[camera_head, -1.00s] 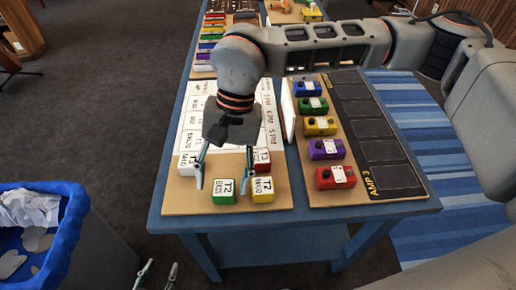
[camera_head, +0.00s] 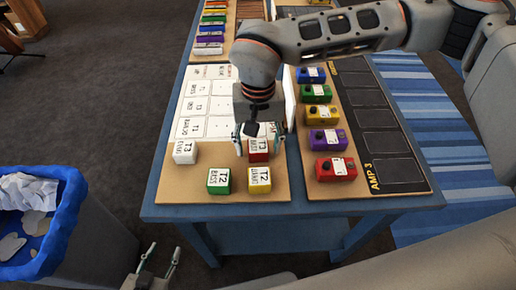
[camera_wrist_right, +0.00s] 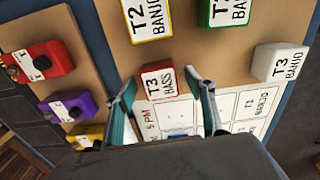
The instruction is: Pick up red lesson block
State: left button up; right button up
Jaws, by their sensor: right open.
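The red lesson block (camera_head: 258,150), labelled T3 BASS, rests on the tan board (camera_head: 205,160) near its right edge. In the right wrist view the red block (camera_wrist_right: 166,82) lies between the spread fingertips. My right gripper (camera_head: 260,139) is open above and around the block, with a finger to each side. Gaps show between the fingers and the block in the wrist view (camera_wrist_right: 167,92). My left gripper (camera_head: 164,252) is open and empty at the bottom, off the table and beside the bin.
A white block (camera_head: 185,152), a green block (camera_head: 219,181) and a yellow block (camera_head: 259,180) stand near the red one. Several coloured pedals, including a red one (camera_head: 336,169), line the board at right. A blue-lined bin (camera_head: 70,215) stands left of the table.

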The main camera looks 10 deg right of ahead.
jog(key=shift+f, duration=0.25)
jog(key=c, duration=1.2)
pick_arm(q)
jog(key=shift+w+d+r, duration=0.1)
jog(key=shift+w+r, duration=0.05)
jog(key=shift+w, duration=0.1)
jog(key=shift+w+r, duration=0.1)
pick_arm(e)
jog(key=shift+r, duration=0.15)
